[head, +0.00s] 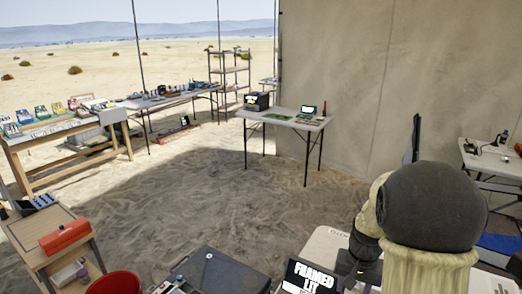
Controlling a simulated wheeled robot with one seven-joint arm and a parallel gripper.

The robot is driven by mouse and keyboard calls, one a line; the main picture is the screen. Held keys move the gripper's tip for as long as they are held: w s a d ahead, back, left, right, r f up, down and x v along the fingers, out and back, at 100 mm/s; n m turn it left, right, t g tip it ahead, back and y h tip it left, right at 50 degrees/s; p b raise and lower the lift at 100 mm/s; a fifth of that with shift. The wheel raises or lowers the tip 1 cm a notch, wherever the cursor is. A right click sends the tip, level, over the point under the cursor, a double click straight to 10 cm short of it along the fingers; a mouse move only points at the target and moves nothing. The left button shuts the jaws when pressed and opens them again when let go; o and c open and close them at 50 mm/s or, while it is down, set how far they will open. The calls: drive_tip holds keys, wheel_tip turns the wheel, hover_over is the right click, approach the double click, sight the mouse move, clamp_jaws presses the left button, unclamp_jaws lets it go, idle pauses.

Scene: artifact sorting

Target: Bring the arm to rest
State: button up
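My arm (430,205) shows at the lower right as a large dark rounded joint with beige covered links. A second beige section bends down at its left, above a light table (325,243). Dark parts show below that section, partly hidden, and I cannot make out gripper fingers among them. Nothing can be seen held by the arm.
A small table with a laptop (308,111) stands ahead by the canvas wall (345,70). Long tables with many items line the left. A wooden cart (30,235) bears a red toolbox (64,237), near a red bucket (115,284). The sandy middle floor (225,185) is clear.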

drive_tip(key=s+a+r+n+t+p, duration=0.2)
drive_tip(key=s+a+r+n, duration=0.3)
drive_tip(key=s+a, duration=0.5)
drive_tip(key=shift+s+a+p, duration=0.2)
drive_tip(key=shift+s+p, duration=0.15)
idle(1.1)
